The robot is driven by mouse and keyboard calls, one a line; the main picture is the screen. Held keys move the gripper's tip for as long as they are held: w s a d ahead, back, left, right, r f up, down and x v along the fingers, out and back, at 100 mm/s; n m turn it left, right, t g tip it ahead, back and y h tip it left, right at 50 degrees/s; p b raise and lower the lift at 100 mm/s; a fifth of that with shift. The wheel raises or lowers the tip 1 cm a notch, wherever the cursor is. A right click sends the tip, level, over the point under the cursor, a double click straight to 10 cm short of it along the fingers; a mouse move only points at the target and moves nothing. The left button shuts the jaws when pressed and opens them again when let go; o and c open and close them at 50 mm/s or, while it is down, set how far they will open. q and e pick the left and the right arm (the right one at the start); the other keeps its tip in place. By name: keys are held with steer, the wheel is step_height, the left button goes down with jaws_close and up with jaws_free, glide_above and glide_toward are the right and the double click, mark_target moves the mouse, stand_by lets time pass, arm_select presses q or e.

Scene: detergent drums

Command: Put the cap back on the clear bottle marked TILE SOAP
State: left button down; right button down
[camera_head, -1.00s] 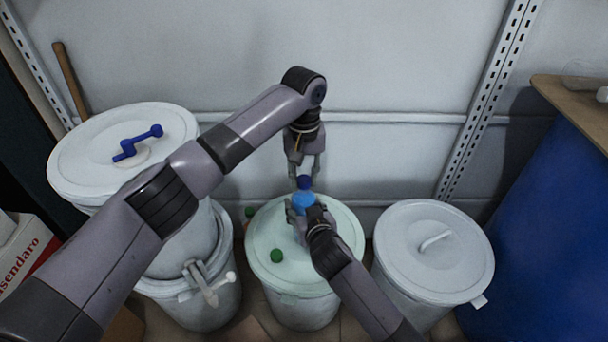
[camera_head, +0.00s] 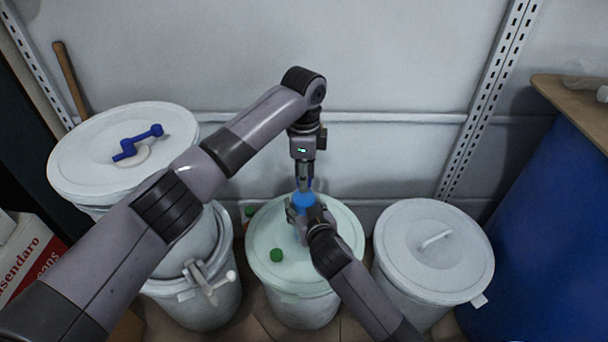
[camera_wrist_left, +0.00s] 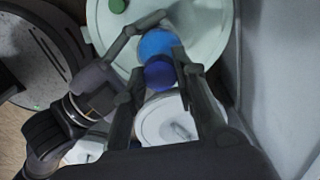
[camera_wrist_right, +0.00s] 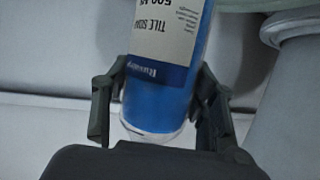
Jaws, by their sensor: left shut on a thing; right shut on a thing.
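The clear bottle with blue contents (camera_head: 303,202) stands over the pale green drum lid (camera_head: 262,232). In the right wrist view its label (camera_wrist_right: 165,35) reads TILE SOAP, upside down in the picture. My right gripper (camera_head: 302,215) is shut on the bottle. My left gripper (camera_head: 305,186) points down over the bottle and is shut on the dark blue cap (camera_wrist_left: 159,74). In the left wrist view the cap overlaps the light blue bottle (camera_wrist_left: 155,43). The fingers largely hide the cap in the head view. I cannot tell whether cap and bottle touch.
A green cap (camera_head: 276,255) lies on the drum lid. A white drum (camera_head: 430,250) stands to the right, stacked white drums (camera_head: 125,150) to the left. A blue barrel (camera_head: 550,230) is at far right. The wall (camera_head: 400,70) is close behind.

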arm_select(q)
steer(key=c, duration=1.2)
jaws_free()
step_height(320, 180, up, 12)
arm_select(e)
steer(key=c, duration=0.6)
jaws_free()
steer(key=shift+s, duration=0.15)
steer(key=v, duration=1.1)
steer(key=shift+s+d+r, duration=0.1)
steer(key=shift+s+d, duration=0.1)
steer(key=shift+s, duration=0.1)
